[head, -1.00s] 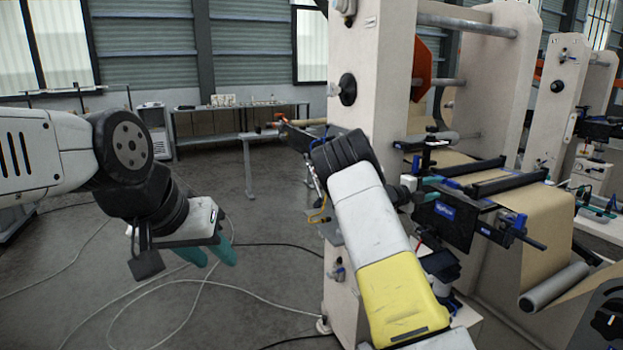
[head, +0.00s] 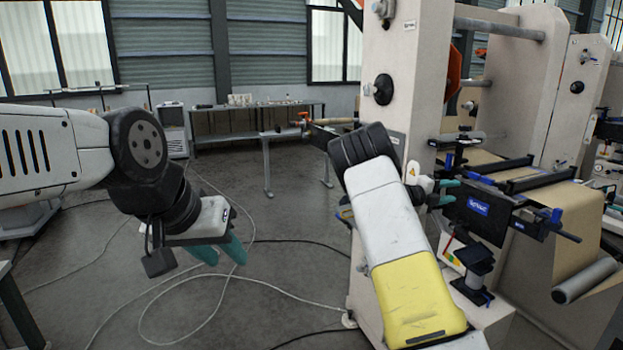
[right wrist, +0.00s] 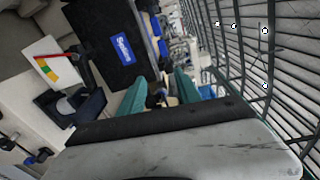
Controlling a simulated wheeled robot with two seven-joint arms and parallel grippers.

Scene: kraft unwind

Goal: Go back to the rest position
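My left gripper (head: 226,262) hangs over the bare floor at the left of the head view, its two teal fingers apart and nothing between them. My right arm reaches toward the pale machine frame. My right gripper (head: 448,193) is beside the black panel with a blue label (head: 478,209), with a small visible space between them. In the right wrist view, the teal fingers (right wrist: 157,92) are spread and hold nothing. The black panel (right wrist: 108,45) lies beyond them there.
The unwind machine's pale upright (head: 390,75) stands close behind my right arm. Brown kraft paper (head: 577,225) and a grey roller (head: 585,280) are at the right. A bench (head: 240,120) stands at the back. Cables (head: 180,285) lie on otherwise open floor.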

